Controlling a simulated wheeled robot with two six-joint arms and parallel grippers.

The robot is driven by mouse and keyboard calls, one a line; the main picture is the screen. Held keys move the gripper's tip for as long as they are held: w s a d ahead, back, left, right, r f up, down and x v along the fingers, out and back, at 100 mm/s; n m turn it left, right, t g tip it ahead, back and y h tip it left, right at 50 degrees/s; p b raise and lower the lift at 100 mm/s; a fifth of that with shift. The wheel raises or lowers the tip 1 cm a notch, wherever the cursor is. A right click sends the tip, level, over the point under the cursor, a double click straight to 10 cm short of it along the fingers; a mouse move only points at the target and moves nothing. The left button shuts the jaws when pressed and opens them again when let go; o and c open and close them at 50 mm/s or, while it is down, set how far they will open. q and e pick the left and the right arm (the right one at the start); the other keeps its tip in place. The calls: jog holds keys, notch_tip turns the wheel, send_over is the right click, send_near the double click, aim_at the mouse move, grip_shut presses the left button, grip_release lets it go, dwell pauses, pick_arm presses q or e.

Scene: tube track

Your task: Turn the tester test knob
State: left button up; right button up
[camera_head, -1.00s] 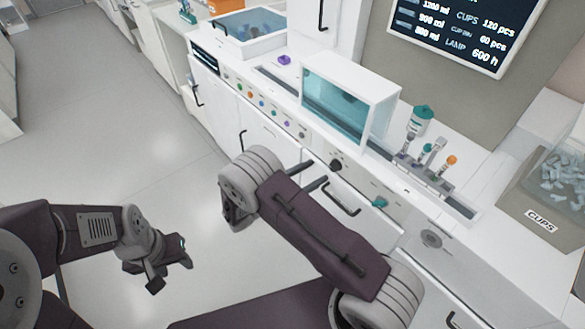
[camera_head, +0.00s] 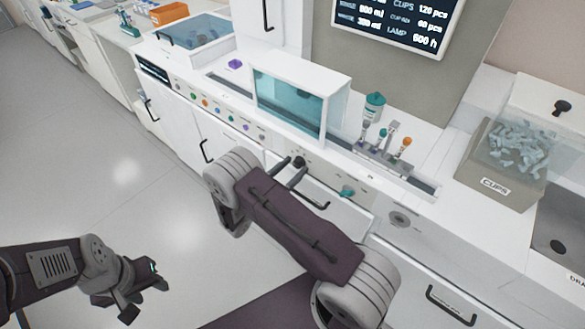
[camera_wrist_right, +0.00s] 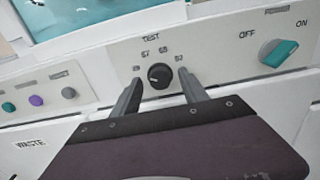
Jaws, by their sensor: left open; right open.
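The black round test knob (camera_wrist_right: 160,76) sits on the white panel under the word TEST, with small numbers around it. It also shows in the head view (camera_head: 299,161). My right gripper (camera_wrist_right: 161,90) is open, its two fingers pointing at the panel on either side of the knob. I see gaps between knob and fingers; how far the tips are from the panel is hard to tell. In the head view my right gripper (camera_head: 293,168) is at the front panel, below the glass-fronted box. My left gripper (camera_head: 146,284) is open and empty over the floor at lower left.
A teal OFF/ON switch (camera_wrist_right: 278,52) is right of the knob. Several coloured buttons (camera_wrist_right: 37,100) are to the left. Drawer handles (camera_head: 307,196) stick out below the panel. A clips bin (camera_head: 495,185) stands on the counter at right. The floor at left is clear.

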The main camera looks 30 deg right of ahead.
grip_shut()
jog(key=shift+m, duration=0.3)
jog(key=m+b, duration=0.2)
jog(key=m, duration=0.2)
jog(key=shift+f+m, duration=0.15)
jog(key=shift+m, duration=0.15)
jog(key=m+b, duration=0.2)
jog(key=m, duration=0.1)
jog(key=shift+m, duration=0.3)
jog(key=m+b, duration=0.2)
jog(key=m, duration=0.2)
jog(key=shift+b, duration=0.4)
jog(key=shift+m+b, duration=1.05)
jog(key=shift+m, duration=0.45)
